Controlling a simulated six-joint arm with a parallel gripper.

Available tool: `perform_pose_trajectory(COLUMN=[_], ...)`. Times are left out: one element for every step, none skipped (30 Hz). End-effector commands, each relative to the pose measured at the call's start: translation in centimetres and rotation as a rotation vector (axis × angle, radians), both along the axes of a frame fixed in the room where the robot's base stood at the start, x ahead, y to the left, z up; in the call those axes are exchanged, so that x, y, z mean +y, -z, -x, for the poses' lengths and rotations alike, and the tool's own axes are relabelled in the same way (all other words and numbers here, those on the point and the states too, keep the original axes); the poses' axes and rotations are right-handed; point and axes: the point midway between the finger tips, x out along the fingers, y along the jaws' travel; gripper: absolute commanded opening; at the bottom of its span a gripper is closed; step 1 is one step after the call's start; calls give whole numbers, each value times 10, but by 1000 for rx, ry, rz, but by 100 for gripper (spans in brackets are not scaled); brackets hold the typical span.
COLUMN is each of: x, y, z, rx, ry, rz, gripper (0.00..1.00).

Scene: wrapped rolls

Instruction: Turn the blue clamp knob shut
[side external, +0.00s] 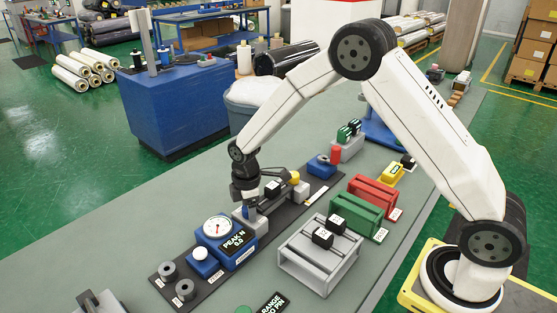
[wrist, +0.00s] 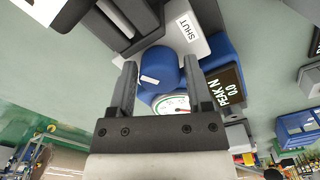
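The blue clamp knob (wrist: 158,66) is round with a small white mark on its face, and sits at a grey block with a white SHUT label (wrist: 187,28). My gripper (wrist: 160,63) has one finger on each side of the knob, with a narrow gap showing on both sides. It is open and points down at the clamp. In the side external view my gripper (side external: 246,205) is low over the grey clamp block (side external: 256,222) and largely hides the knob.
A blue gauge unit (side external: 238,257) with a round dial and a PEAK N 0.0 display stands close beside the clamp. A grey rack (side external: 300,275) holding dark blocks, a green fixture (side external: 357,215) and a red fixture (side external: 376,192) stand to the right.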

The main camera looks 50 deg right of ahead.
Motion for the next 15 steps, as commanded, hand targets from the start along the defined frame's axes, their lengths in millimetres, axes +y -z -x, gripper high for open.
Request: perform_pose_trajectory(x=[0,0,0,0,0,0,0,0,0,0,-1,-1,-1,0,-1], y=[0,0,0,0,0,0,0,0,0,0,0,-1,-2,-2,-4], z=[0,0,0,0,0,0,0,0,0,0,0,0,0,0,0], rx=[0,0,0,0,0,0,0,0,0,0,0,0,0,0,-1], ry=[-1,-1,-1,-1,-1,-1,-1,-1,-1,-1,-1,-1,-1,-1,-1], rz=[0,0,0,0,0,1,1,1,1,1,1,1,1,1,0], gripper=[84,87,87,87,87,87,87,87,87,87,87,87,87,87,87])
